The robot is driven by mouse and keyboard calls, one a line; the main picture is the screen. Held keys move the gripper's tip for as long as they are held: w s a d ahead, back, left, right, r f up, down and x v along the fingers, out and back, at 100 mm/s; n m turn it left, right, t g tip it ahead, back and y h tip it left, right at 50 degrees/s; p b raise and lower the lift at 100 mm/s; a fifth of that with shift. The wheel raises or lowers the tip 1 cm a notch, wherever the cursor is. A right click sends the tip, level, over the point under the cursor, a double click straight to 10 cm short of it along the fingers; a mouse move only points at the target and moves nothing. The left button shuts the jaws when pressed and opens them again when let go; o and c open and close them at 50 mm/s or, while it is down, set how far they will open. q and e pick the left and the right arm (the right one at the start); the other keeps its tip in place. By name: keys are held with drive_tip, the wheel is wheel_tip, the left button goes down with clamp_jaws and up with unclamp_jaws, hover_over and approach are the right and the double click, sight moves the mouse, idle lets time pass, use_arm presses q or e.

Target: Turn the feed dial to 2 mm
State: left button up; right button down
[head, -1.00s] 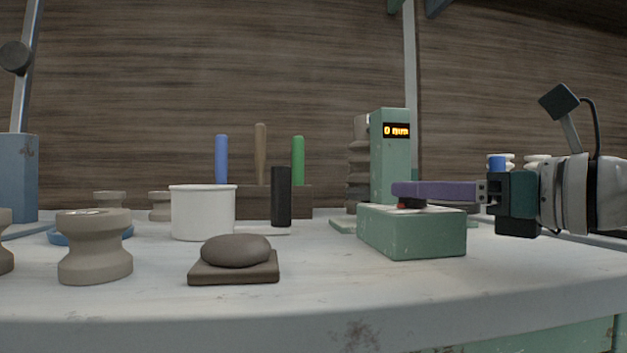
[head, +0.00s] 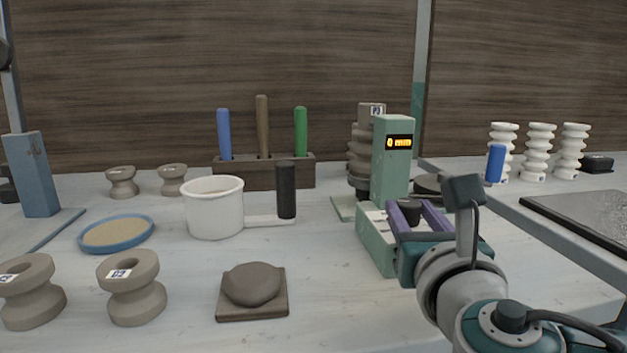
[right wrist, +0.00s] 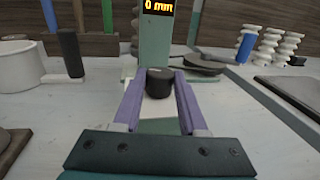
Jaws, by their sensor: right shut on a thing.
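The feed dial is a black round knob (head: 408,209) on top of a green box (head: 375,243) with a pale top. The display (head: 399,142) on the green column behind it reads 0 mm, and it also shows in the right wrist view (right wrist: 158,6). My right gripper (head: 412,212) is shut on the dial, its purple fingers on either side of the knob. The right wrist view shows the knob (right wrist: 160,83) between the fingertips. My left gripper is not in view.
A white pot (head: 213,208) with a dark handle (head: 286,189) stands left of the box. A clay lump on a brown slab (head: 252,308) lies in front. Grey spools (head: 132,290) stand at the left. White ribbed pieces (head: 538,152) and a blue cylinder (head: 495,163) stand at the right.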

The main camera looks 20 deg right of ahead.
drive_tip(key=m+g+h, duration=0.1)
drive_tip(key=h, duration=0.1)
drive_tip(key=m+g+h, duration=0.1)
drive_tip(key=m+h, duration=0.1)
drive_tip(key=shift+w+a, duration=0.15)
drive_tip(key=shift+a, duration=0.15)
drive_tip(key=shift+w+f+m+g+h+b, duration=0.1)
drive_tip(key=shift+m+g+h+b, duration=0.2)
drive_tip(key=shift+m+g+h, duration=0.7)
drive_tip(key=m+g+h+b, duration=0.1)
drive_tip(key=g, duration=0.1)
drive_tip(key=m+g+h+b, duration=0.1)
drive_tip(key=g, duration=0.1)
drive_tip(key=shift+w+a+m+b, duration=0.15)
drive_tip(key=shift+m+b, duration=0.15)
drive_tip(key=shift+b, duration=0.1)
drive_tip(key=shift+w+m+g+h+b, duration=0.1)
drive_tip(key=shift+m+g+h+b, duration=0.65)
drive_tip(key=shift+g, duration=0.25)
drive_tip(key=shift+c, duration=2.2)
unclamp_jaws()
